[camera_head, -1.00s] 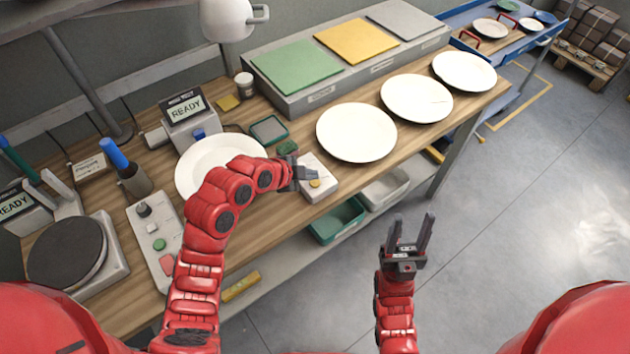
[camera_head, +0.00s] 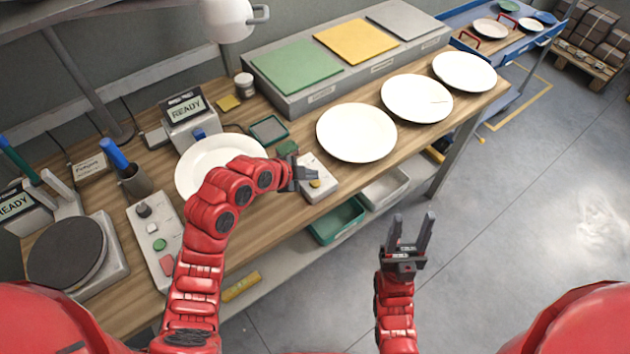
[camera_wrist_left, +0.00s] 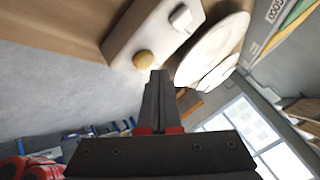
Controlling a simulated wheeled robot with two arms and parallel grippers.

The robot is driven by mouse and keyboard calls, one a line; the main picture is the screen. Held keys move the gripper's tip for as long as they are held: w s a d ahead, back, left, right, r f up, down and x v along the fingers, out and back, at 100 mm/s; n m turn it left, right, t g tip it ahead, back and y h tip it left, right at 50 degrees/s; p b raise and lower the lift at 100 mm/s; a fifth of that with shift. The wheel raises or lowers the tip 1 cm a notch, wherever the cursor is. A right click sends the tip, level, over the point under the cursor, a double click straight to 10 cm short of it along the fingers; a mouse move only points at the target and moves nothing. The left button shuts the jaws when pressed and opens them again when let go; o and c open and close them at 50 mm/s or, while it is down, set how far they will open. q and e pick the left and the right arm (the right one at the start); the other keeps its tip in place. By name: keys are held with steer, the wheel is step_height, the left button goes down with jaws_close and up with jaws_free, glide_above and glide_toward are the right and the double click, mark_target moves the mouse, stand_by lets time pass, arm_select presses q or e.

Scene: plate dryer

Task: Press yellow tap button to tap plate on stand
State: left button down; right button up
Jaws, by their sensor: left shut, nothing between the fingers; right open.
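The yellow button (camera_head: 315,184) sits on a small light-grey control box at the front edge of the workbench. My left gripper (camera_head: 314,174) is shut and empty, with its fingertips right by the button. In the left wrist view the yellow button (camera_wrist_left: 143,60) shows just up and left of the fingertips (camera_wrist_left: 160,76); I cannot tell whether they touch. A white plate (camera_head: 205,155) lies behind my left arm, in front of a READY display; any stand under it is hidden. My right gripper (camera_head: 412,222) is open and empty, over the floor in front of the bench.
Three white plates (camera_head: 356,132) lie in a row along the bench to the right. A grey control panel (camera_head: 150,232) and a round dark plate device (camera_head: 66,252) stand at the left. Green (camera_head: 338,222) and white bins sit under the bench.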

mark_target(311, 184)
stand_by(0.5)
arm_select(q)
steer(key=shift+f+b, duration=0.4)
steer(key=shift+b, duration=0.45)
steer(key=shift+f+b, duration=0.5)
steer(key=shift+b, duration=0.15)
stand_by(0.3)
stand_by(0.4)
steer(key=shift+r, duration=0.9)
steer(key=shift+r, duration=0.15)
steer(key=shift+r+p, duration=0.6)
steer(key=shift+r, duration=1.75)
steer(key=shift+s+a, duration=0.1)
